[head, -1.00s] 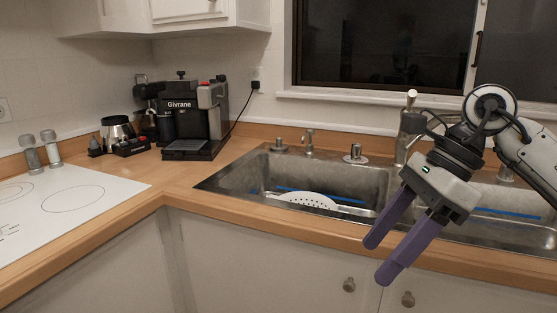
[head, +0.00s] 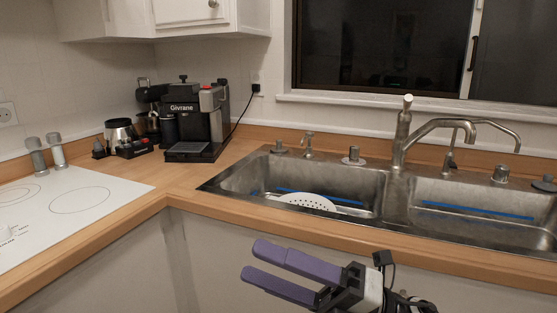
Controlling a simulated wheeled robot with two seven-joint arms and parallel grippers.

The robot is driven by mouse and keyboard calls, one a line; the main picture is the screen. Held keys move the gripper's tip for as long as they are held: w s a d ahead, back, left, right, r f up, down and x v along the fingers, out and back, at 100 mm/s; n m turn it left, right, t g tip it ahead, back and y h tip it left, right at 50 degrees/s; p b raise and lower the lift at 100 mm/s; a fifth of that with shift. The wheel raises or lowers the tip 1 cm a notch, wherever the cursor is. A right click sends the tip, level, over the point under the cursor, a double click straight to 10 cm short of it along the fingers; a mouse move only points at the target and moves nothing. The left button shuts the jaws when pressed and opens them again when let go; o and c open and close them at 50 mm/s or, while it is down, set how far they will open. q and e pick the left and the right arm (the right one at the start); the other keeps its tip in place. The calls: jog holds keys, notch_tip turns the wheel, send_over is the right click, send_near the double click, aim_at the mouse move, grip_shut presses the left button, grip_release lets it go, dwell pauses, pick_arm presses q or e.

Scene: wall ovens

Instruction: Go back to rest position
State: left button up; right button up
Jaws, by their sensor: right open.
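My right gripper (head: 250,260) is low in the head view, in front of the white lower cabinets and below the counter's front edge. Its two purple fingers point left and stand apart, with nothing between them. Most of the arm behind it is cut off by the bottom edge of the picture. My left gripper does not show.
A double steel sink (head: 397,205) with a tall faucet (head: 402,130) is set in the wooden counter (head: 185,178). A white perforated piece (head: 308,202) lies in the left basin. A coffee machine (head: 190,118) stands in the corner, beside a white cooktop (head: 75,195).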

jog(key=d+f+m+t+h, duration=0.45)
jog(key=f+m, duration=0.25)
jog(key=m, duration=0.2)
jog(key=w+d+f+m+t+h+p, duration=0.1)
jog(key=d+f+m+t+h, duration=0.4)
jog(key=f+m, duration=0.4)
jog(key=d+f+m+t+h, duration=0.35)
jog(key=f+m+h, duration=0.25)
jog(key=m, duration=0.4)
jog(key=s+d+f+m+g+h, duration=0.2)
jog(key=s+f+m+g, duration=0.2)
jog(key=s+f, duration=0.5)
jog(key=s+d+f+m+g+h, duration=0.2)
jog(key=s+f+m+g, duration=0.1)
jog(key=s+f, duration=0.5)
jog(key=shift+s+f+m+g+p, duration=0.4)
jog(key=shift+f+m, duration=0.1)
jog(key=shift+f, duration=0.4)
